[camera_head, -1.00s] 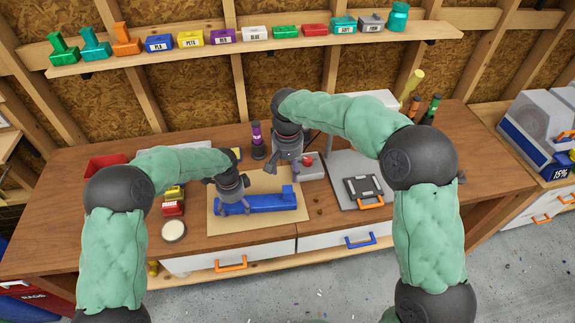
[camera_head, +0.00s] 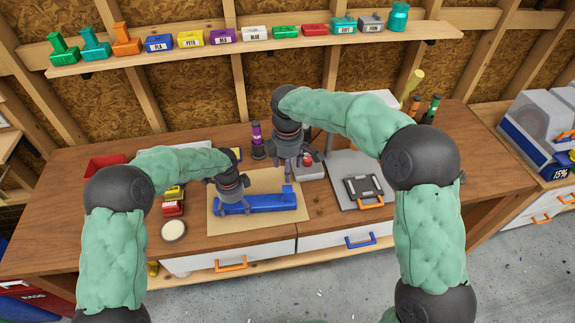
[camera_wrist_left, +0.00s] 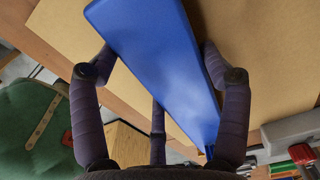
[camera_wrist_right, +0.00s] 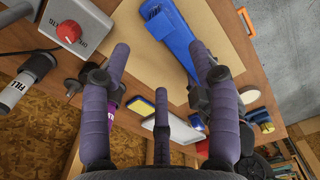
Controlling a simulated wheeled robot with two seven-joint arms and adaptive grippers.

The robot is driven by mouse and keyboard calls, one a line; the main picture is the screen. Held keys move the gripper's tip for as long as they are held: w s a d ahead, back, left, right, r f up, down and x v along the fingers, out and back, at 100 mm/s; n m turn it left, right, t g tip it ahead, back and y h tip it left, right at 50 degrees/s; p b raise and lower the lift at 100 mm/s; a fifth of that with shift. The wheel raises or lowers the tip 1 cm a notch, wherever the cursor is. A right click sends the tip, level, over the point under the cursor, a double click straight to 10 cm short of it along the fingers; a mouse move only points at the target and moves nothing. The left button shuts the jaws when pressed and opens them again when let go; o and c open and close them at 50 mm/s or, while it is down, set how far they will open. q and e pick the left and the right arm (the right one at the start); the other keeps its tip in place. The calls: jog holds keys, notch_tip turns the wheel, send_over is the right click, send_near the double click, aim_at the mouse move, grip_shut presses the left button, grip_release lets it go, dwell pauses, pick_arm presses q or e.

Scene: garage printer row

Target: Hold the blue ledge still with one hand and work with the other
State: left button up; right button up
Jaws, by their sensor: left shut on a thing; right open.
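The blue ledge (camera_head: 262,202) lies on a tan mat (camera_head: 238,233) on the workbench, with a raised block at its right end. My left gripper (camera_head: 234,204) is shut on the left part of the ledge. In the left wrist view its fingers (camera_wrist_left: 160,85) sit along both sides of the blue ledge (camera_wrist_left: 160,50). My right gripper (camera_head: 293,162) is open and empty above the back right of the mat, apart from the ledge. In the right wrist view the ledge (camera_wrist_right: 172,30) shows beyond the open fingers (camera_wrist_right: 160,70).
A grey box with a red knob (camera_wrist_right: 69,31) stands close to my right gripper. A purple-labelled cylinder (camera_head: 257,141) stands behind the mat. A grey plate stand (camera_head: 345,185) is to the right, and a round white-topped tin (camera_head: 173,230) to the left.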

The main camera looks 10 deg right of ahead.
aim_at(288, 189)
jog(key=shift+n, duration=0.5)
jog(key=shift+f, duration=6)
grip_shut()
grip_release()
